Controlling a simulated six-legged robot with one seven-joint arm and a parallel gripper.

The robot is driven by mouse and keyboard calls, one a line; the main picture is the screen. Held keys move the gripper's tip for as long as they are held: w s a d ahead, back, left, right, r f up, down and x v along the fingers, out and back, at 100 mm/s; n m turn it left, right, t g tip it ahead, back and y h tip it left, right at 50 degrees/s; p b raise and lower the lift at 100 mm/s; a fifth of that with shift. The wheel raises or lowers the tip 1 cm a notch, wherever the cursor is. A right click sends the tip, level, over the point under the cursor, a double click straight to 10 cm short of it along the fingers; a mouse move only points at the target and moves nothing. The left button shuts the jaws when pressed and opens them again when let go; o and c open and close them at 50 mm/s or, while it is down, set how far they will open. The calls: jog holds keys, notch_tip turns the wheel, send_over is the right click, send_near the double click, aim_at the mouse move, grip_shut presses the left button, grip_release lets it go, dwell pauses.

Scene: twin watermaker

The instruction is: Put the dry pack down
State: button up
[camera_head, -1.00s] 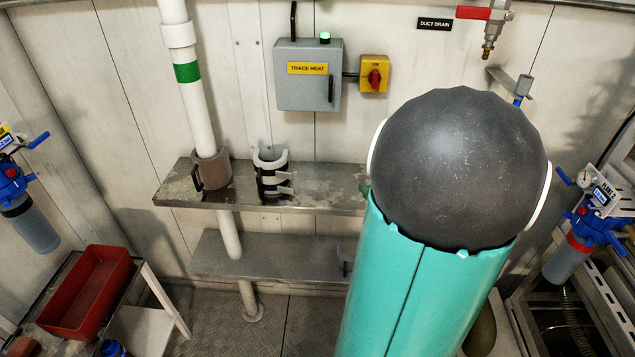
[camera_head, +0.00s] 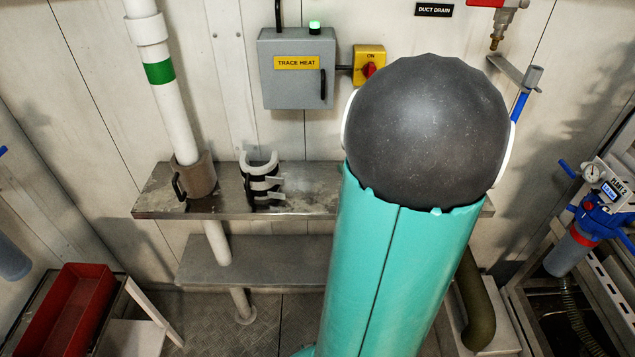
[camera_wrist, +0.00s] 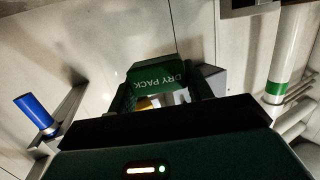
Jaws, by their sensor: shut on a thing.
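The dry pack (camera_wrist: 158,75) is a green block with white "DRY PACK" lettering, which appears upside down in the wrist view. My gripper (camera_wrist: 163,92) is shut on it, with a dark finger at each side. Pale wall panels and part of a grey box show behind the pack. In the head view, my large teal and dark grey arm covers the middle right, and neither the gripper nor the pack shows there. I cannot tell from these views what lies directly beneath the pack.
A metal shelf (camera_head: 225,204) carries a brown collar (camera_head: 194,177) around the white pipe (camera_head: 170,110) and a black-and-white clamp (camera_head: 261,180). A lower shelf (camera_head: 250,262) is mostly bare. A grey trace heat box (camera_head: 297,85) hangs above. A red tray (camera_head: 68,310) stands lower left.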

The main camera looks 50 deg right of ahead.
jog(key=w+f, duration=0.3)
jog(key=w, duration=0.3)
send_over(324, 189)
notch_tip(324, 189, down, 6)
jog(key=shift+s+r, duration=0.15)
jog(key=shift+r, duration=0.05)
jog(key=shift+f, duration=1.6)
jog(key=shift+f, duration=0.15)
jog(key=o, duration=1)
jog(key=shift+c, duration=0.2)
